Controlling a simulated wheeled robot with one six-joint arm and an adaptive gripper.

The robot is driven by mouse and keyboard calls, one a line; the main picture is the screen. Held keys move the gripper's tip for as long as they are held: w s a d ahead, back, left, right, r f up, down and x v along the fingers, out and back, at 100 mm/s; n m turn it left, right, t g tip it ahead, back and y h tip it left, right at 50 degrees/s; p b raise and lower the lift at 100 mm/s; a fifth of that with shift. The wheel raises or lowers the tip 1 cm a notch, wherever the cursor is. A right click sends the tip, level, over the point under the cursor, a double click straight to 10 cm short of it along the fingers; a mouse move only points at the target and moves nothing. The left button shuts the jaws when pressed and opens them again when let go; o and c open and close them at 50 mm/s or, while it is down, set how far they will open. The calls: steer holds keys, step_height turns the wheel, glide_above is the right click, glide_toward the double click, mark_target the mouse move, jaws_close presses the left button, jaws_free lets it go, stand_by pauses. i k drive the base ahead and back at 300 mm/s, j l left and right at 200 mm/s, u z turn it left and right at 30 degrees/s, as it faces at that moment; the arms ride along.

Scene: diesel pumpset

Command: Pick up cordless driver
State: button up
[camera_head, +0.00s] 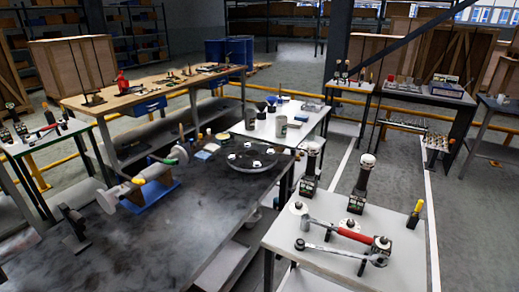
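I cannot pick out the cordless driver with certainty. Two tall dark tools with pale round tops stand upright on the white table (285,240) at the right front: one tool (310,168) is farther back, the other tool (361,185) is nearer and to its right. Their bases carry small green marks. They may be drivers, but they are too small to tell. My gripper is not in view.
The same table holds a red-handled wrench (352,235), a metal ratchet (335,252) and a yellow-handled tool (415,214). A dark bench (130,255) bears a blue-based fixture and a round flanged disc (250,157).

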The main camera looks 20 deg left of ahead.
mark_target(368, 161)
steer(key=i+j+z, duration=0.15)
steer(key=j, duration=0.2)
steer(key=i+j+z, duration=0.1)
steer(key=j, duration=0.25)
steer(key=i+j+z, duration=0.15)
steer(key=i+j, duration=0.1)
steer(key=j, duration=0.1)
